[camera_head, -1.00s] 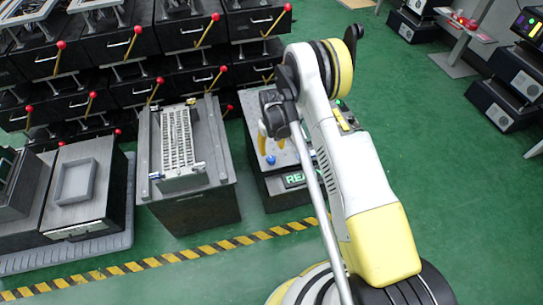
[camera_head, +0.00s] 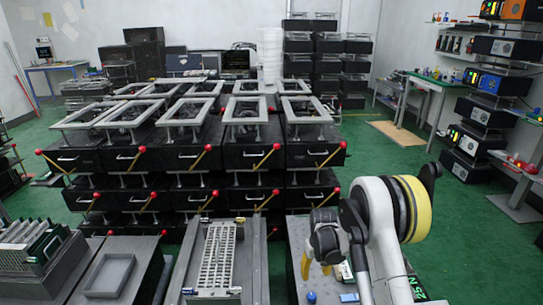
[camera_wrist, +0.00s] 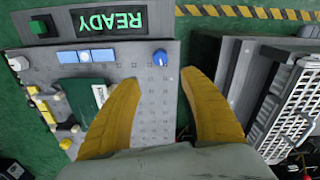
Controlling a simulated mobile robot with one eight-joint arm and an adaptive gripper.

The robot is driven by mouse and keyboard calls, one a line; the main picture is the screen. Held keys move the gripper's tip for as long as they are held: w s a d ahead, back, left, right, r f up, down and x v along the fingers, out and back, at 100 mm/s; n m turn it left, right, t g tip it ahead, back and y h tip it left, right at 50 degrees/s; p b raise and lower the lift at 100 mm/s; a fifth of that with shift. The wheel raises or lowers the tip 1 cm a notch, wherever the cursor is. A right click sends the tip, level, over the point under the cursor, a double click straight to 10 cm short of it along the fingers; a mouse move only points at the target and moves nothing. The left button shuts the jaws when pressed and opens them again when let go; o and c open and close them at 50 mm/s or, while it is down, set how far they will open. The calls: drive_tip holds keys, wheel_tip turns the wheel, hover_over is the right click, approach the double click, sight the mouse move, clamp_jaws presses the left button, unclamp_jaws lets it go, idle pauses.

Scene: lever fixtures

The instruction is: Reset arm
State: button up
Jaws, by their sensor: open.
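My gripper (camera_wrist: 160,80) shows in the wrist view with its two yellow fingers spread apart and nothing between them. It points down over a grey perforated work panel (camera_wrist: 150,110). In the head view the same gripper (camera_head: 312,266) is folded low in front of my arm, above the panel at the bottom right of centre. The fingers stand apart from the knob. Part of the panel is hidden by the fingers and wrist.
Stacked black units with red-knobbed levers (camera_head: 200,160) stand behind the panel. A fixture with a white slotted grid (camera_head: 217,255) stands left of it, with a grey tray (camera_head: 109,273) farther left. Shelves of devices (camera_head: 480,110) line the right. Green floor (camera_head: 400,165) is open at right.

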drive_tip(key=s+r+t, duration=0.2)
drive_tip(key=s+r, duration=0.2)
drive_tip(key=r, duration=0.9)
drive_tip(key=s+r+t, duration=0.1)
drive_tip(key=s+r, duration=0.3)
drive_tip(key=r, duration=0.8)
drive_tip(key=s+r+m+t, duration=0.1)
drive_tip(key=s+r, duration=0.3)
drive_tip(key=s, duration=0.6)
drive_tip(key=s+r+m+t, duration=0.1)
drive_tip(key=s+r+t, duration=0.2)
drive_tip(key=s, duration=0.8)
drive_tip(key=shift+s+r, duration=0.3)
drive_tip(key=shift+r, duration=0.45)
